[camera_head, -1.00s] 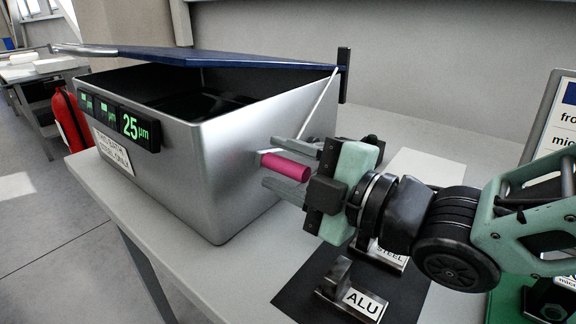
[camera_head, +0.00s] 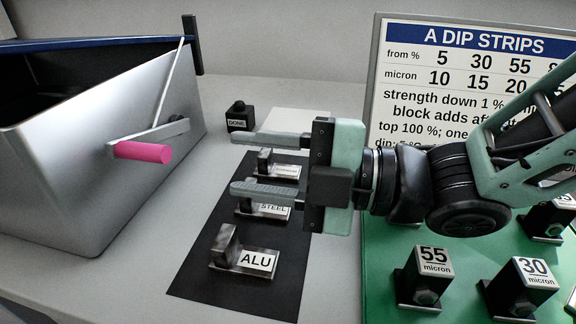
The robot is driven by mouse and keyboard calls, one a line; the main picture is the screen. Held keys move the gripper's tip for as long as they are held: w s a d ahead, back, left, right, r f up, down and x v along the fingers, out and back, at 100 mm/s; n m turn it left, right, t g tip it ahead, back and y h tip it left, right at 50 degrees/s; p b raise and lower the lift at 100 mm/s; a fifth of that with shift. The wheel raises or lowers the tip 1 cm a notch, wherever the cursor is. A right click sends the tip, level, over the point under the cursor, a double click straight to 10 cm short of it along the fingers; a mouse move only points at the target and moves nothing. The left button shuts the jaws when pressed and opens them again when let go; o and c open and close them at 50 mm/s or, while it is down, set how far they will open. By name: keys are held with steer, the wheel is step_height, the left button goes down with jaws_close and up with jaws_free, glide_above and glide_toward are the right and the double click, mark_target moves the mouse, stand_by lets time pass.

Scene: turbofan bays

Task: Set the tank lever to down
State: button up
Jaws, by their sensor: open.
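The tank (camera_head: 95,150) is a silver box with a raised blue lid (camera_head: 90,45) at the left. Its lever (camera_head: 147,138) is a grey arm on the tank's right side with a pink handle (camera_head: 143,152) at its front end. The lever lies nearly level, its handle end slightly lower than its pivot. A thin rod rises from near the pivot to the lid. My gripper (camera_head: 236,163) is open and empty, to the right of the handle and apart from it, its fingers pointing left.
A black mat (camera_head: 190,275) holds labelled blocks, including ALU (camera_head: 257,262) and STEEL (camera_head: 270,210). A black DONE button (camera_head: 240,118) stands behind. A sign (camera_head: 450,60) and a green board (camera_head: 385,280) with micron-marked blocks are at the right. Bare table lies between tank and mat.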

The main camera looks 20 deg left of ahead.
steer(key=d, duration=0.3)
steer(key=shift+w+d, duration=0.2)
